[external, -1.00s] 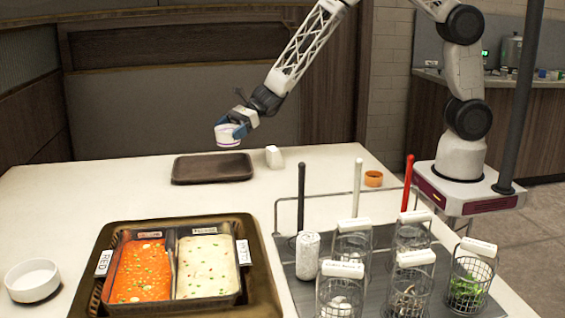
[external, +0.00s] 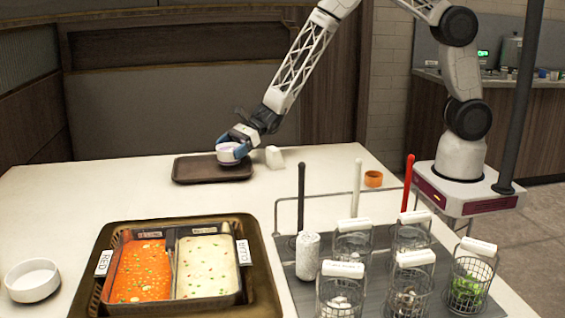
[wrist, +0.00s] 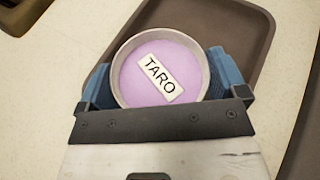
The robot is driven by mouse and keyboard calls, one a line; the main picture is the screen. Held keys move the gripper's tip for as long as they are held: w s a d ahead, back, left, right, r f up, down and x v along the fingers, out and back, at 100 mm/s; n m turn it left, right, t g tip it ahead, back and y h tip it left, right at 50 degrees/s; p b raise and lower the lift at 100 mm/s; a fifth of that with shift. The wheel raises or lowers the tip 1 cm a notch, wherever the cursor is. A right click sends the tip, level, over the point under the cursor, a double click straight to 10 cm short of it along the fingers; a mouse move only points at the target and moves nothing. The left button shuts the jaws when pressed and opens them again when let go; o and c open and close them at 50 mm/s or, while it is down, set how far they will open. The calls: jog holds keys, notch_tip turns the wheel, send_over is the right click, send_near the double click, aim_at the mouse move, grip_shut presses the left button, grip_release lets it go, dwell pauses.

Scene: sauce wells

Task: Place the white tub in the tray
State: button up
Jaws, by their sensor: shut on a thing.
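The white tub (external: 229,153) is round, with a pale purple top. In the wrist view the tub (wrist: 130,62) carries a label reading TARO. My gripper (external: 237,148) is shut on it, with one blue finger on each side; the gripper also shows in the wrist view (wrist: 160,80). The dark brown tray (external: 190,172) lies flat at the back of the table. The tub is over the right part of the tray, low; I cannot tell whether it touches the tray floor. The tray (wrist: 235,30) also shows around the tub in the wrist view.
A small white block (external: 274,157) stands just right of the tray. An orange ring (external: 373,179) lies further right. A large dark tray (external: 262,270) with red and white sauces, a white bowl (external: 32,281) and several wire baskets (external: 410,285) fill the front.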

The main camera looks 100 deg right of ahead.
jog(key=shift+f, duration=1.25)
jog(key=shift+f, duration=0.15)
jog(key=o, duration=0.7)
jog(key=shift+s+d+r, duration=0.3)
jog(key=shift+s+r, duration=0.15)
jog(key=shift+s, duration=0.05)
jog(key=shift+v, duration=5.35)
jog(key=shift+a+r, duration=0.1)
